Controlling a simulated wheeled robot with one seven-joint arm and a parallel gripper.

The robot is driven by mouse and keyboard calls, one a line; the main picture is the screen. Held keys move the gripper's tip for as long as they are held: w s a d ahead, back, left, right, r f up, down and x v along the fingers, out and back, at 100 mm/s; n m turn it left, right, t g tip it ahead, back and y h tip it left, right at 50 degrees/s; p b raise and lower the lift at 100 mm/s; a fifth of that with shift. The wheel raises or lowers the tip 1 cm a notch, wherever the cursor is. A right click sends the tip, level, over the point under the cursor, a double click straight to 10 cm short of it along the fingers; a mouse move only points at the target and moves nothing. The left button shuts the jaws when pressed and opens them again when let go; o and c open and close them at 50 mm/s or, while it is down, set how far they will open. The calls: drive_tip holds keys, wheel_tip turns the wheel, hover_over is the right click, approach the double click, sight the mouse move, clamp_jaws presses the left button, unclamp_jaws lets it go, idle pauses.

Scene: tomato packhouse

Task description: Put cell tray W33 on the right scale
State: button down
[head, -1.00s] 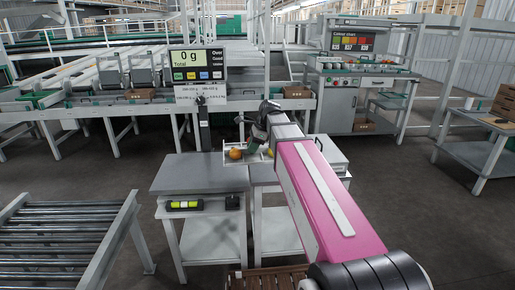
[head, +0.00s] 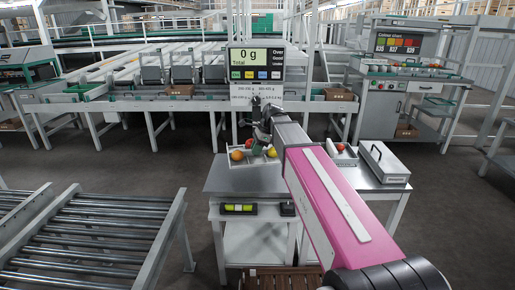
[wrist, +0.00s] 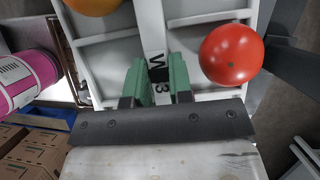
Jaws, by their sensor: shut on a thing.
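Cell tray W33 (wrist: 205,32) is a pale divided tray whose label is partly covered by my green fingertips. My gripper (wrist: 159,78) is shut on its middle strip. A red tomato (wrist: 231,54) and an orange one (wrist: 92,4) lie in its cells. In the head view, the tray (head: 250,166) is over the grey top (head: 240,182) of a bench, below the scale display (head: 255,63), which reads 0 g. My gripper (head: 262,135) is partly hidden behind my arm. I cannot tell whether the tray touches the top.
Right of my arm, another tray with a red tomato (head: 340,147) and a grey box (head: 384,163) stand on a second bench. A roller conveyor (head: 90,235) is at left. A yellow-green level (head: 238,208) shows at the bench front. A colour chart station (head: 400,42) stands behind right.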

sight(253, 171)
drive_tip(key=shift+f, duration=3.75)
drive_tip(key=shift+f, duration=0.3)
drive_tip(key=c, duration=0.9)
unclamp_jaws()
drive_tip(key=shift+c, duration=0.2)
drive_tip(key=c, duration=0.3)
drive_tip(key=shift+r, duration=0.1)
drive_tip(key=shift+r, duration=3.45)
